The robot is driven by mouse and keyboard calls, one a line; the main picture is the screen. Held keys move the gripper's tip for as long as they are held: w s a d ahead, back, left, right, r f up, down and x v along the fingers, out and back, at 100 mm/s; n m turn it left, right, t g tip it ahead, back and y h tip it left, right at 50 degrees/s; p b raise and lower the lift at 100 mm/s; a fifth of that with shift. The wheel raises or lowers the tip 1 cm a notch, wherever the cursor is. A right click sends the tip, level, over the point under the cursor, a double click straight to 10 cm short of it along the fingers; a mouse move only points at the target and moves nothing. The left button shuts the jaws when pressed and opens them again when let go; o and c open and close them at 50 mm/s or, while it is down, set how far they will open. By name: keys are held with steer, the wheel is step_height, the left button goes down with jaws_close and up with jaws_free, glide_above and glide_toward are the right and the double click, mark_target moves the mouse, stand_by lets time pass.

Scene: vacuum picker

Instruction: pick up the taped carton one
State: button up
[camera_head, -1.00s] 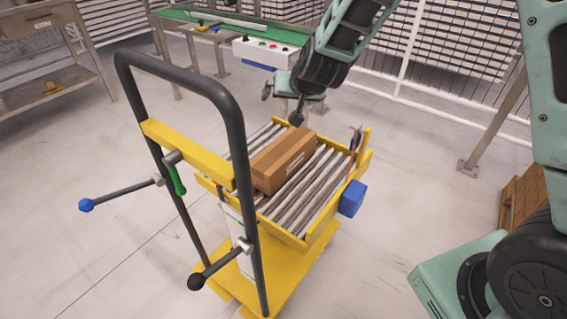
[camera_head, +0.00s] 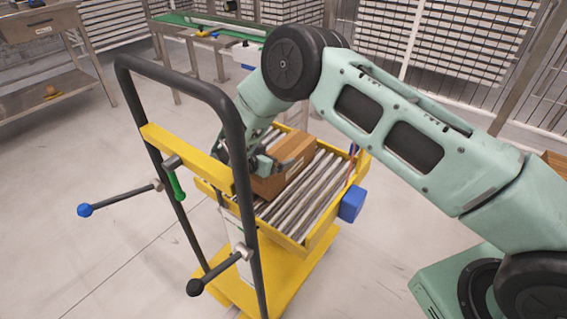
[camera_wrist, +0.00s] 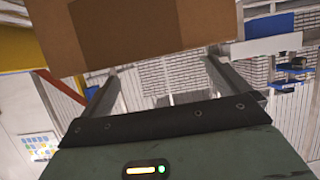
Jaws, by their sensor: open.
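The taped carton (camera_head: 282,180) is a brown box on the roller top of the yellow cart. In the wrist view the carton (camera_wrist: 140,30) fills the top, with a darker tape band down its middle. My gripper (camera_head: 277,164) is open at the carton's left upper side, partly hidden by my arm and the cart's post. In the wrist view my gripper (camera_wrist: 160,75) shows two spread fingers reaching up to the carton's lower edge. I cannot tell whether they touch it.
The yellow cart's black handle frame (camera_head: 232,110) stands close on the left of my gripper. A blue block (camera_head: 351,201) is on the cart's right side. A green-topped conveyor (camera_head: 215,30) stands behind. Bare rollers (camera_head: 300,205) lie right of the carton.

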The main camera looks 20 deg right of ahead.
mark_target(284, 151)
steer(key=x, duration=0.5)
steer(key=shift+f+b, duration=0.2)
steer(key=shift+b, duration=0.1)
steer(key=shift+r, duration=0.1)
steer(key=c, duration=1.8)
